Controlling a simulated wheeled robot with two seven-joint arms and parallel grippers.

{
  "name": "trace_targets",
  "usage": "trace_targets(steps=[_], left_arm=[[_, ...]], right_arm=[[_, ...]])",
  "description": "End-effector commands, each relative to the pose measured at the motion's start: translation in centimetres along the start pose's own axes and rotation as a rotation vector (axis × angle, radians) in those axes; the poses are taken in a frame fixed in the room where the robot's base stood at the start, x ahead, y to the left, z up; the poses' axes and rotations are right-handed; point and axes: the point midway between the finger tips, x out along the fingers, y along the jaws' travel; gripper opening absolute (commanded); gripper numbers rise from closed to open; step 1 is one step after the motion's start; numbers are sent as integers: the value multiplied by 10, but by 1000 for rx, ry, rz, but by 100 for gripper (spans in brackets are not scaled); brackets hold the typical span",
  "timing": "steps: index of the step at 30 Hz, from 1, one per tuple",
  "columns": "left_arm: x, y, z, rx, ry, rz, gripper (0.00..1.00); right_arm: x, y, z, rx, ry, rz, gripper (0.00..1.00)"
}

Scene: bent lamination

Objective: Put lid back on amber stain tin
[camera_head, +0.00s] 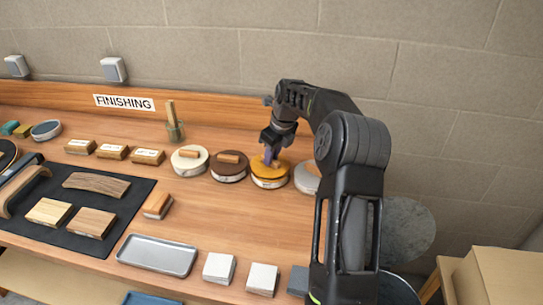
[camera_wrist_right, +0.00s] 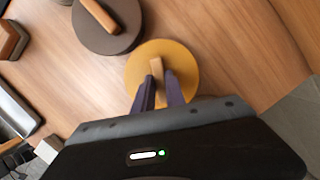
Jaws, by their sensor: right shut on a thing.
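The amber stain tin (camera_head: 268,184) stands at the back right of the bench, with a pale label on its side. Its amber lid (camera_head: 260,167) covers the top; it also fills the middle of the right wrist view (camera_wrist_right: 186,66). The lid has a wooden bar handle (camera_wrist_right: 156,67). My right gripper (camera_head: 270,160) reaches down from above and is shut on this handle; its dark fingers also show in the right wrist view (camera_wrist_right: 160,82). The lid looks level over the tin, but I cannot tell whether it is fully seated. My left gripper is not in view.
A dark brown-lidded tin (camera_head: 226,172) and a cream-lidded tin (camera_head: 189,168) stand to the left. A grey-lidded tin (camera_head: 305,177) stands close on the right, partly behind my arm. A grey tray (camera_head: 157,255) lies in front. The bench between is mostly clear.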

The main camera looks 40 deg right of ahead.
Motion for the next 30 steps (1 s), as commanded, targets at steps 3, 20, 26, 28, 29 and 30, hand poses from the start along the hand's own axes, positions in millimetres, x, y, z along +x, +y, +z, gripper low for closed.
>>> trace_targets(steps=[3, 20, 26, 28, 29, 30], left_arm=[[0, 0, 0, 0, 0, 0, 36], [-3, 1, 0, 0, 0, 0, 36], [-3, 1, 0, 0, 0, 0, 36], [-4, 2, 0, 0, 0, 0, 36], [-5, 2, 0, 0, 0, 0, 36], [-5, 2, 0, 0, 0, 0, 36]], right_arm=[[0, 0, 0, 0, 0, 0, 0], [0, 0, 0, 0, 0, 0, 0], [-1, 0, 0, 0, 0, 0, 0], [-1, 0, 0, 0, 0, 0, 0], [-1, 0, 0, 0, 0, 0, 0], [-1, 0, 0, 1, 0, 0, 0]])
